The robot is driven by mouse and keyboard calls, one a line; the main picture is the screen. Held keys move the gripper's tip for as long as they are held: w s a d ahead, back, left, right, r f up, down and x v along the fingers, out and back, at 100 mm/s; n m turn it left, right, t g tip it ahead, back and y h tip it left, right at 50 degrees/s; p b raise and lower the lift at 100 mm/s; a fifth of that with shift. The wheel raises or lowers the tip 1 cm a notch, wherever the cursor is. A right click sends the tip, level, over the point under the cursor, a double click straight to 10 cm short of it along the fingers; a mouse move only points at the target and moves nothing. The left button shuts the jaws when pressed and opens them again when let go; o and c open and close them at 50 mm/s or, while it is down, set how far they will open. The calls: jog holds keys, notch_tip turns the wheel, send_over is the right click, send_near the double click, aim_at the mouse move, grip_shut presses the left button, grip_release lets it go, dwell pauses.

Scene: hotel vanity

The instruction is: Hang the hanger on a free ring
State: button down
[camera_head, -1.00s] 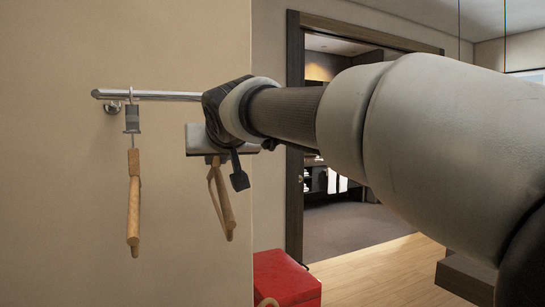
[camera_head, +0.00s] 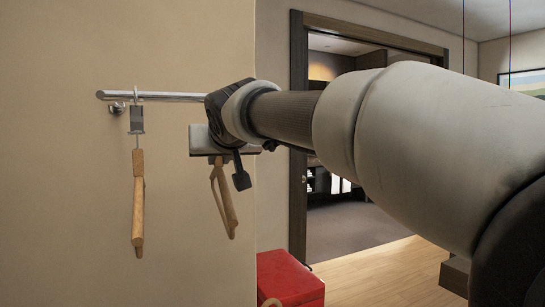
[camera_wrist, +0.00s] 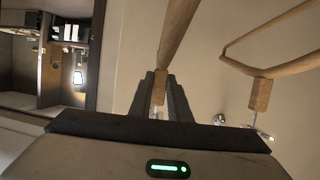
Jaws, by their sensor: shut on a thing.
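My gripper (camera_wrist: 159,92) is shut on a wooden hanger (camera_wrist: 178,30) in the wrist view, holding it at its neck. In the head view this held hanger (camera_head: 226,205) hangs below my gripper, close to the wall and under the rail's right part. The chrome wall rail (camera_head: 160,96) runs toward my wrist, which hides its right end. A second wooden hanger (camera_head: 138,205) hangs at the rail's left end from a metal ring piece (camera_head: 137,118); it also shows at the right in the wrist view (camera_wrist: 260,92). Any ring behind my wrist is hidden.
A red box (camera_head: 290,280) stands below, right of the wall corner. A dark-framed doorway (camera_head: 298,130) opens behind my arm. The wall between the two hangers is bare.

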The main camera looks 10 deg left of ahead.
jog(key=shift+w+a, duration=0.35)
jog(key=shift+w, duration=0.2)
jog(key=shift+f+b, duration=0.5)
jog(key=shift+f, duration=0.05)
dwell(1.5)
jog(key=c, duration=1.6)
grip_release()
